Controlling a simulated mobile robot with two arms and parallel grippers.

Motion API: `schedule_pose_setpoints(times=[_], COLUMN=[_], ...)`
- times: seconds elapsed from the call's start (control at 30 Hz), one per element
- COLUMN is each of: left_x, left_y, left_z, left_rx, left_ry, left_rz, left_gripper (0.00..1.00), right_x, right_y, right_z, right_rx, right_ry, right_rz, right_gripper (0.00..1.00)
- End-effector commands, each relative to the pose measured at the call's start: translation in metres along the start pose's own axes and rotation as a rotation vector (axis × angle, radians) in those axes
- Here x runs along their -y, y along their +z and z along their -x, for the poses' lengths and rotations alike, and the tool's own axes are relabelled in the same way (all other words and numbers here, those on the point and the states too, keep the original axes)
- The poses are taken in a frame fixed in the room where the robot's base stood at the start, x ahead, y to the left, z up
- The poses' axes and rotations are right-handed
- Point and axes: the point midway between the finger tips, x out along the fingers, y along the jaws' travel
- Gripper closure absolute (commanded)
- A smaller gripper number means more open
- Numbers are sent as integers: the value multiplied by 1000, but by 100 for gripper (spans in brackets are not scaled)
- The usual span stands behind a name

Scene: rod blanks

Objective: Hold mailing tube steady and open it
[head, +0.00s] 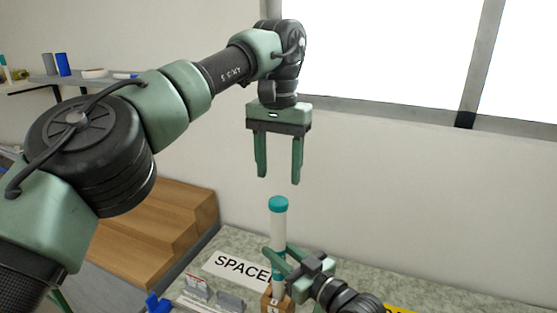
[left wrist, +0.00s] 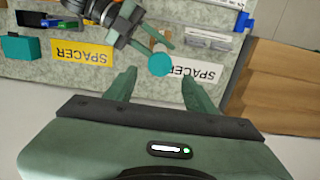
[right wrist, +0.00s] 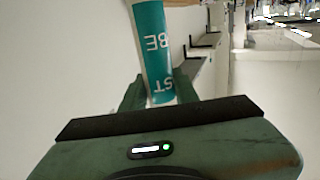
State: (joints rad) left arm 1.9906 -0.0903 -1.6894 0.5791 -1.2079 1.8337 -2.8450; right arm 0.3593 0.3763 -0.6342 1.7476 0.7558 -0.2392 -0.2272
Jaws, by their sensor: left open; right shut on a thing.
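The mailing tube (head: 279,226) stands upright, with a white body and a teal cap (head: 278,204) on its top end. Its lower end is at a small wooden block (head: 267,304). My right gripper (head: 274,258) is shut around the tube below the cap. The right wrist view shows the tube's teal lettered band (right wrist: 154,50) between the fingers. My left gripper (head: 279,180) is open and empty, fingers pointing down, just above the cap and apart from it. In the left wrist view the cap (left wrist: 160,65) shows beyond the fingertips.
A white SPACER sign (head: 232,264) lies on the speckled table (head: 330,262), and a yellow SPACER sign (left wrist: 82,52) lies farther along. A teal box (left wrist: 17,48) and small blue items are near the edges. Wooden steps (head: 165,225) stand left of the table.

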Motion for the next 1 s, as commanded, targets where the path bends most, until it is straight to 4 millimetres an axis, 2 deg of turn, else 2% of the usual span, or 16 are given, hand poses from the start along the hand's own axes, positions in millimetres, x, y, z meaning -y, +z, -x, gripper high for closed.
schedule_pose_setpoints(times=[0.2, 0.4, 0.77, 0.83, 0.97, 1.0], left_x=[1, 1, 1, 1, 1, 1], left_y=[1, 1, 0, 0, 0, 0], left_z=[-36, -58, -64, -64, -64, -64], left_rx=[2, 1, 0, 0, 0, 0], left_ry=[0, 0, 1, 1, 1, 1], left_rz=[2, 4, 5, 5, 5, 5], left_gripper=[46, 46, 46, 60, 96, 100], right_x=[0, 0, 0, 0, 0, 0], right_y=[3, 3, 3, 3, 3, 3], right_z=[0, 0, 0, 0, 0, 0], right_rx=[7, 7, 7, 7, 7, 7], right_ry=[-1, -1, -1, -1, -1, -1], right_rz=[-2, -2, -2, -2, -2, -2], right_gripper=[100, 100, 100, 100, 100, 100])
